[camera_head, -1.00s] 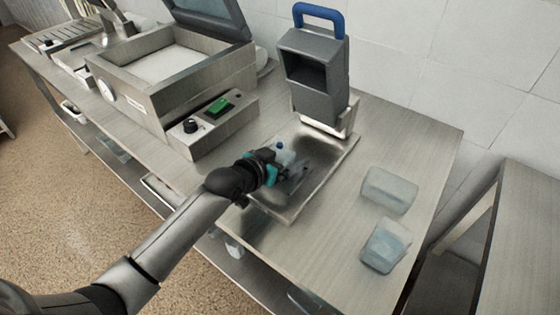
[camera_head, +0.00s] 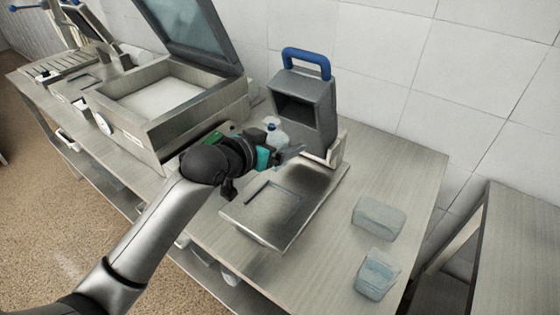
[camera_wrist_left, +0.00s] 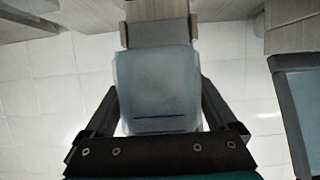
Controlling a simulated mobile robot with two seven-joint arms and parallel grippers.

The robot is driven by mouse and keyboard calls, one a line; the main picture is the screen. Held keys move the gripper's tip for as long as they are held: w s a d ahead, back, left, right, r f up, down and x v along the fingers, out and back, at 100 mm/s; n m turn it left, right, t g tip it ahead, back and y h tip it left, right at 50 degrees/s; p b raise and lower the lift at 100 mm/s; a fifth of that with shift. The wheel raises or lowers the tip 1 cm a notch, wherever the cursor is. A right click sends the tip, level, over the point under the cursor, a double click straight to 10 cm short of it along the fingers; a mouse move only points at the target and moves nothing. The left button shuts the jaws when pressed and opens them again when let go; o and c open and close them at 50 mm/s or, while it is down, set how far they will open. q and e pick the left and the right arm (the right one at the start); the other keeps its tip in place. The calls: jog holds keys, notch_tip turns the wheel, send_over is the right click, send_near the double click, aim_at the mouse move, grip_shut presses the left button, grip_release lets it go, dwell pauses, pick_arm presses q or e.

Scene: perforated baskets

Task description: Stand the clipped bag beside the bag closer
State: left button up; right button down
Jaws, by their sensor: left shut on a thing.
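My left gripper (camera_head: 288,153) is shut on a pale blue, translucent bag, lifted above the steel tray's back left side. In the head view only a small whitish part of the bag with a blue spot (camera_head: 274,131) shows above the jaws; the rest is hidden by the gripper. In the left wrist view the bag (camera_wrist_left: 157,85) fills the space between the two fingers, with dark blue lines across it. The bag closer (camera_head: 303,110) is a grey upright unit with a blue handle, just right of and behind the gripper. My right gripper is out of view.
The bag closer stands behind a steel tray (camera_head: 312,218). Two pale blue bags (camera_head: 378,217) (camera_head: 376,274) lie on the right of the table (camera_head: 335,262). A steel machine with a raised lid (camera_head: 190,35) stands at the left. Bare table lies right of the tray.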

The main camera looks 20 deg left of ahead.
aim_at(274, 121)
pick_arm(q)
notch_tip(274, 121, up, 6)
jog(key=shift+f+p, duration=0.15)
jog(key=shift+p, duration=0.2)
jog(key=shift+s+d+r+b, duration=0.25)
jog(key=shift+s+r+b, duration=0.1)
jog(key=shift+b, duration=0.25)
jog(key=s+r+n+y+b, duration=0.1)
jog(key=s+r+b, duration=0.1)
jog(key=s+a+r+n+y+b, duration=0.1)
jog(key=s+n+y+b, duration=0.1)
jog(key=shift+r+t+y, duration=0.3)
jog(key=shift+r+t, duration=0.1)
jog(key=shift+s+a+r+n+y, duration=0.25)
jog(key=shift+s+a+n+y, duration=0.1)
jog(key=shift+s+n+y, duration=0.05)
jog(key=w+f+m+h+p, duration=0.1)
jog(key=w+d+f+m+h+p, duration=0.1)
jog(key=w+p, duration=0.1)
jog(key=w+f+m+h+p, duration=0.1)
jog(key=w+f, duration=0.1)
jog(key=shift+d+g+h+p, duration=0.2)
jog(key=shift+g+h+p, duration=0.1)
jog(key=shift+g+h, duration=0.1)
jog(key=shift+w+a+f+m+h+p, duration=0.15)
jog(key=shift+w+f+m+h+p, duration=0.15)
jog(key=shift+f+m+p, duration=0.15)
jog(key=shift+f, duration=0.1)
